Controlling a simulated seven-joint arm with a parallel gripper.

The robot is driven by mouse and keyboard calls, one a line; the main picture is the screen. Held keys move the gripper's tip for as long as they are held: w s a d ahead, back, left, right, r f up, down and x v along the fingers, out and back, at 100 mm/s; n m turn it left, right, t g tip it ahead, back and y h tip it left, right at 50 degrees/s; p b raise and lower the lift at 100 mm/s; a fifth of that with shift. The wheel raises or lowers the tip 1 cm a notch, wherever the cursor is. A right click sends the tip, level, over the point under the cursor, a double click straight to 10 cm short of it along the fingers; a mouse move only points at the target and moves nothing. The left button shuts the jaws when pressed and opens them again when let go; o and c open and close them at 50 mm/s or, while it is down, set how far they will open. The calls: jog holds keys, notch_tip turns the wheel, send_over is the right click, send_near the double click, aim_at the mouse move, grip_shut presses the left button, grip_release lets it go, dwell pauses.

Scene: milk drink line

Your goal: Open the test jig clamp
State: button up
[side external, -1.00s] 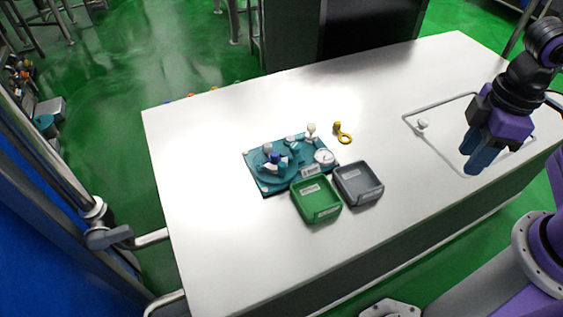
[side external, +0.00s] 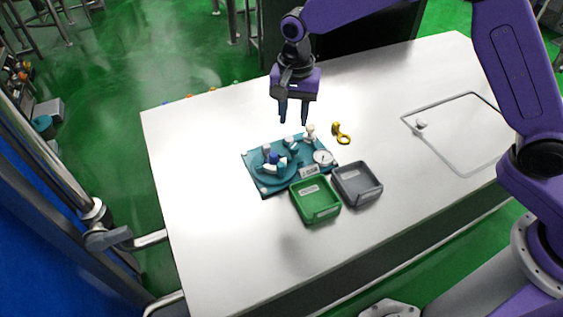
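The test jig (side external: 256,180) is a teal plate on the white table, left of the middle. It carries a round teal fixture (side external: 273,167) with a blue part, several white-topped knobs and a white dial gauge (side external: 323,157). A pale knob (side external: 310,131) stands up at its back right edge and may belong to the clamp; whether the clamp is open or shut is too small to tell. My gripper (side external: 294,121) points down above the back of the jig, apart from it. Its two blue fingers are spread with nothing between them.
A green tray (side external: 321,213) and a grey tray (side external: 359,197) sit at the jig's front side. A yellow ring-ended tool (side external: 342,134) lies to its right. A thin grey rectangular outline (side external: 437,152) with a small white knob lies at the right. The table's left front is clear.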

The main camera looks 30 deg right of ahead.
aim_at(282, 163)
jog(key=w+f+m, duration=0.1)
jog(key=f, duration=0.6)
jog(key=w+f+m, duration=0.1)
jog(key=w+f, duration=0.1)
jog(key=f, duration=0.5)
jog(key=w+f+m, duration=0.1)
jog(key=f, duration=0.6)
jog(key=shift+w+a+f+m, duration=0.1)
jog(key=shift+w+a+m, duration=0.1)
jog(key=shift+a+m, duration=0.15)
grip_shut()
